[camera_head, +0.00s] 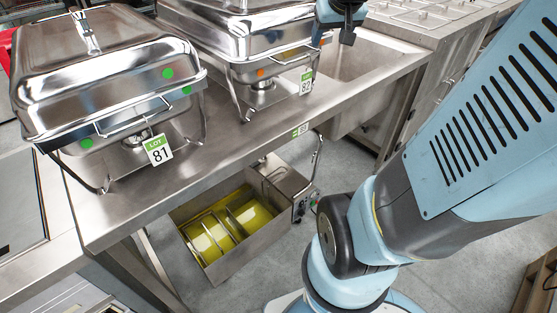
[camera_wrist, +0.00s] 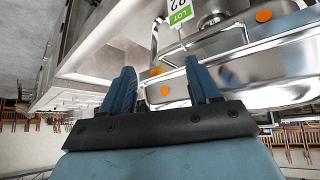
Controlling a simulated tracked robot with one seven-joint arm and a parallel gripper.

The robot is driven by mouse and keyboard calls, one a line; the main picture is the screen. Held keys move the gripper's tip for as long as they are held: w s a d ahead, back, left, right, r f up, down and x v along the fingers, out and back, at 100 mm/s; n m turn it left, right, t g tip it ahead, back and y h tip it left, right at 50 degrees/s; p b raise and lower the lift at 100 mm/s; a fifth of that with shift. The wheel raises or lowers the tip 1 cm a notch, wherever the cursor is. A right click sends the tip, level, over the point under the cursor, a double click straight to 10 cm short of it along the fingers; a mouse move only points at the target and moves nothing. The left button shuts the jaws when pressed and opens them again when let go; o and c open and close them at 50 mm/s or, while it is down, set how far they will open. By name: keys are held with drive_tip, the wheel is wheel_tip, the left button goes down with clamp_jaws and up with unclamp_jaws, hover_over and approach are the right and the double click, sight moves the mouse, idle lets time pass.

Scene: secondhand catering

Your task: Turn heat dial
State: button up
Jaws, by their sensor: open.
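A steel fryer (camera_head: 240,262) with yellow oil stands low, below the bench's front edge. Its control box at the right end bears small dark knobs (camera_head: 299,208); which one is the heat dial is too small to tell. My gripper (camera_head: 341,38) is high up at the top of the head view, right of the chafing dish tagged 82 and far from the fryer. In the wrist view my gripper (camera_wrist: 160,63) has its two blue fingers apart with nothing held between them. The fryer and its knobs do not show clearly in the wrist view.
Chafing dishes tagged 81 (camera_head: 100,75) and 82 (camera_head: 240,40) stand on the steel bench (camera_head: 215,160). The second one also fills the right of the wrist view (camera_wrist: 240,65). A sink (camera_head: 365,65) lies right of them. Grey floor (camera_head: 345,160) is open right of the fryer.

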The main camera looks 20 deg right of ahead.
drive_tip(key=w+d+f+m+h, duration=0.1)
drive_tip(key=w+d+f+h, duration=0.2)
drive_tip(key=d, duration=0.6)
drive_tip(key=w+d+f+m, duration=0.1)
drive_tip(key=w+d+f, duration=0.1)
drive_tip(key=w+d, duration=0.5)
drive_tip(key=d+f+h, duration=0.1)
drive_tip(key=d+f, duration=0.2)
drive_tip(key=d, duration=0.4)
drive_tip(key=s+d+f+h, duration=0.1)
drive_tip(key=d+f, duration=0.2)
drive_tip(key=d, duration=0.5)
drive_tip(key=d+f+h, duration=0.1)
drive_tip(key=d+f, duration=0.3)
drive_tip(key=d, duration=0.3)
drive_tip(key=w+d+f+n+t, duration=0.1)
drive_tip(key=w+d+f+n, duration=0.15)
drive_tip(key=f, duration=0.55)
drive_tip(key=w+d+f+n, duration=0.2)
drive_tip(key=w+d+f, duration=0.1)
drive_tip(key=f, duration=0.5)
drive_tip(key=n+t+y, duration=0.6)
drive_tip(key=n+y, duration=0.5)
approach(302, 214)
drive_tip(key=d+f+x, duration=0.1)
drive_tip(key=x, duration=0.8)
